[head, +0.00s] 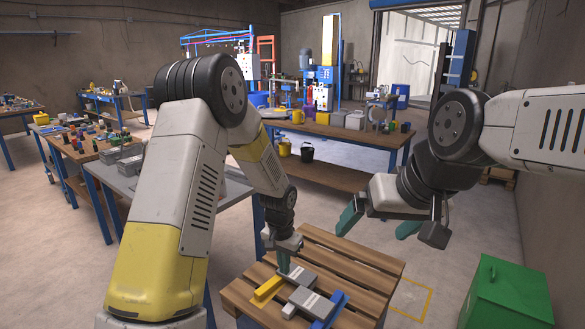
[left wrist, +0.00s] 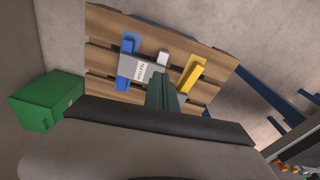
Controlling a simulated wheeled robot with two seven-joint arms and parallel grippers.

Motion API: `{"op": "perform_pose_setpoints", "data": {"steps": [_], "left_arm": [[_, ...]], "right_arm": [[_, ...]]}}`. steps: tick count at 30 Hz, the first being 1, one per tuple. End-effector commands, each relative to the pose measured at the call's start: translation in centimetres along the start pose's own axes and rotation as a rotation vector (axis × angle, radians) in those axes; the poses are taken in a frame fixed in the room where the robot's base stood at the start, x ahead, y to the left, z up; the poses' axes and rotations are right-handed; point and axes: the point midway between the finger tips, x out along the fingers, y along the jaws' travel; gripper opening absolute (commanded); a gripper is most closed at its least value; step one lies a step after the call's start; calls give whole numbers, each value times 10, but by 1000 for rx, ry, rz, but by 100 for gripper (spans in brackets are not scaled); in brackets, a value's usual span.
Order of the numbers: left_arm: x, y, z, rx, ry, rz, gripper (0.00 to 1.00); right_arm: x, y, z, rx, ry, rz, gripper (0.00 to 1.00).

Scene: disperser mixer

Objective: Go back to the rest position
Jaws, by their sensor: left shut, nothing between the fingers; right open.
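My left gripper (head: 284,264) is shut and empty, low over the wooden pallet (head: 360,268), close to the yellow bar and grey blocks. I cannot tell whether its tips touch anything. In the left wrist view its shut green fingers (left wrist: 164,92) point at the pallet.
On the pallet lie a yellow bar (head: 267,290), grey blocks (head: 310,302) and a blue bar (head: 332,308). A green box (head: 508,295) stands right of the pallet. A wooden workbench (head: 375,138) stands behind; a tool-covered table (head: 100,152) is at left.

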Motion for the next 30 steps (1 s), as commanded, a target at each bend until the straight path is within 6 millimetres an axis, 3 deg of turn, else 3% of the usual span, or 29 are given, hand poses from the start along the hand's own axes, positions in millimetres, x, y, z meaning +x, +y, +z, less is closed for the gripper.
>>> {"op": "perform_pose_setpoints", "data": {"steps": [1,6,15,22,27,30], "left_arm": [[-31,-8,2,-29,32,-4,0],[-114,-22,25,-123,110,-6,0],[-232,-27,96,-272,254,-3,0],[-291,-14,162,-370,368,5,0],[-312,0,203,-424,436,12,0],[-318,6,218,-443,463,16,0]], "right_arm": [[0,0,0,0,0,0,94],[0,0,0,0,0,0,94],[0,0,0,0,0,0,94],[0,0,0,0,0,0,94],[0,0,0,0,0,0,94],[0,0,0,0,0,0,94]]}}
